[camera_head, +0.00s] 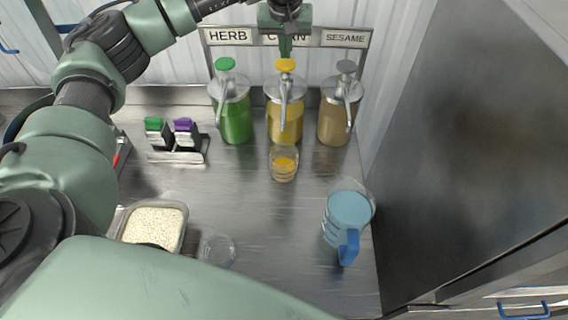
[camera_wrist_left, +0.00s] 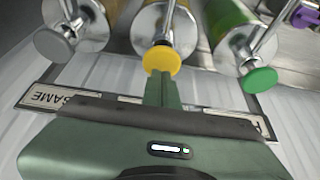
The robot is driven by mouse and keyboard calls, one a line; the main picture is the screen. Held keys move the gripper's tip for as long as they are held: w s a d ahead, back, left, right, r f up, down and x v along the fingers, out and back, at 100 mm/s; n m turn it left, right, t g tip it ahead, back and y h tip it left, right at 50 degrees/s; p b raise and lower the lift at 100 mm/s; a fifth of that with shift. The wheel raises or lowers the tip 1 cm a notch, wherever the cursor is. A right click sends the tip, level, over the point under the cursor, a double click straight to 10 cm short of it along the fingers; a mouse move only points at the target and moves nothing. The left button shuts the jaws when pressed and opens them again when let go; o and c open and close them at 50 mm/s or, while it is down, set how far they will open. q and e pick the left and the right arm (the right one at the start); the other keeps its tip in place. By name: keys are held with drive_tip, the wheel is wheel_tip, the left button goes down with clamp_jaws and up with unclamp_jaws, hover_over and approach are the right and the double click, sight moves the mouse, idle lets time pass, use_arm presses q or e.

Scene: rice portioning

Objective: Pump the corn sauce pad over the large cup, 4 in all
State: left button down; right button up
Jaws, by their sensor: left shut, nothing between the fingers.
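The corn dispenser (camera_head: 285,118) is a clear jar of yellow sauce with a silver pump and a yellow pad (camera_head: 286,65). My left gripper (camera_head: 286,50) is shut and empty, pointing down just above the pad. In the left wrist view its fingertips (camera_wrist_left: 161,78) meet the edge of the yellow pad (camera_wrist_left: 161,59); I cannot tell whether they touch it. A clear cup (camera_head: 284,172) stands upright in front of the corn jar, under its spout, with yellow sauce inside. My right gripper is not in view.
The green herb dispenser (camera_head: 236,121) stands left of the corn jar, the brown sesame dispenser (camera_head: 334,122) right. A blue pitcher (camera_head: 348,212), a rice container (camera_head: 154,226), an empty clear cup (camera_head: 218,251) and a marker holder (camera_head: 178,157) also stand on the counter. The middle is clear.

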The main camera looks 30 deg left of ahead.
use_arm(q)
drive_tip(key=shift+r, duration=0.15)
wheel_tip(320, 180, up, 6)
drive_tip(key=p, duration=0.4)
idle(0.4)
idle(0.4)
